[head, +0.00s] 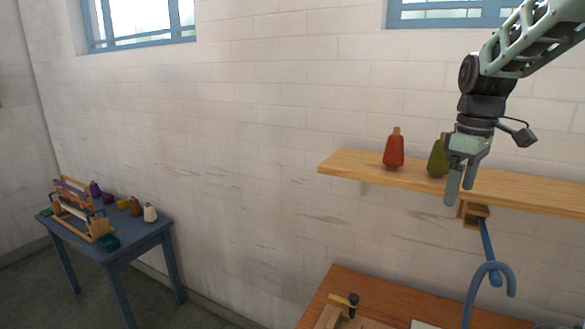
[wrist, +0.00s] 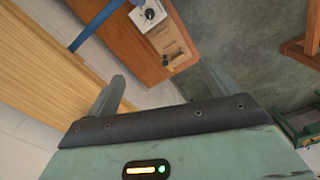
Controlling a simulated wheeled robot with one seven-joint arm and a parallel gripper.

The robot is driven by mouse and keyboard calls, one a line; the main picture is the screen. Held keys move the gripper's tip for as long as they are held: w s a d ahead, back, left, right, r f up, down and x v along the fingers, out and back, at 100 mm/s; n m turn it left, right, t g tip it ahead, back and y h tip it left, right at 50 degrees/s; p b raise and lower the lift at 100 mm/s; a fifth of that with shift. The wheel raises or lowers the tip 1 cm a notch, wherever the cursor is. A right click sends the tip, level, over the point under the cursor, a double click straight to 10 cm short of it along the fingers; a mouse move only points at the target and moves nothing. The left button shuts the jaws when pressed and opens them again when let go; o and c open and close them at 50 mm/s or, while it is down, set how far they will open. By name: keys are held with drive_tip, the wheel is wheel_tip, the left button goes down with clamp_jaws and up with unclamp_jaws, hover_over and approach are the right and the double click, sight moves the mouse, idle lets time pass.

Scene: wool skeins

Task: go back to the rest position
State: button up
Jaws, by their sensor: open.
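My gripper (head: 461,184) hangs from my arm at the right of the head view, fingers pointing down, in front of the wooden shelf (head: 345,167). It also shows in the wrist view (wrist: 164,92), where its two fingers stand apart with nothing between them. A red skein (head: 394,151) stands upright on the shelf, left of my gripper. A green skein (head: 437,158) stands on the shelf just left of my gripper and is partly hidden by it.
A blue table (head: 140,243) at the far left holds a small loom (head: 82,211) and several skeins. A wooden bench (head: 380,301) is below the shelf. The wall between is bare.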

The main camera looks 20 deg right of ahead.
drive_tip(key=a+f+n+b, duration=0.15)
drive_tip(key=a+f, duration=0.25)
drive_tip(key=a, duration=0.4)
drive_tip(key=a+f+b, duration=0.2)
drive_tip(key=a+f, duration=0.3)
drive_tip(key=a, duration=0.2)
drive_tip(key=a+f+n+b, duration=0.15)
drive_tip(key=a+f, duration=0.25)
drive_tip(key=a, duration=0.4)
drive_tip(key=s+a+f+n+b, duration=0.1)
drive_tip(key=s+a+f+b, duration=0.5)
drive_tip(key=s+a+f, duration=0.5)
drive_tip(key=s+a, duration=0.3)
drive_tip(key=shift+s+b, duration=0.3)
drive_tip(key=shift+a, duration=0.1)
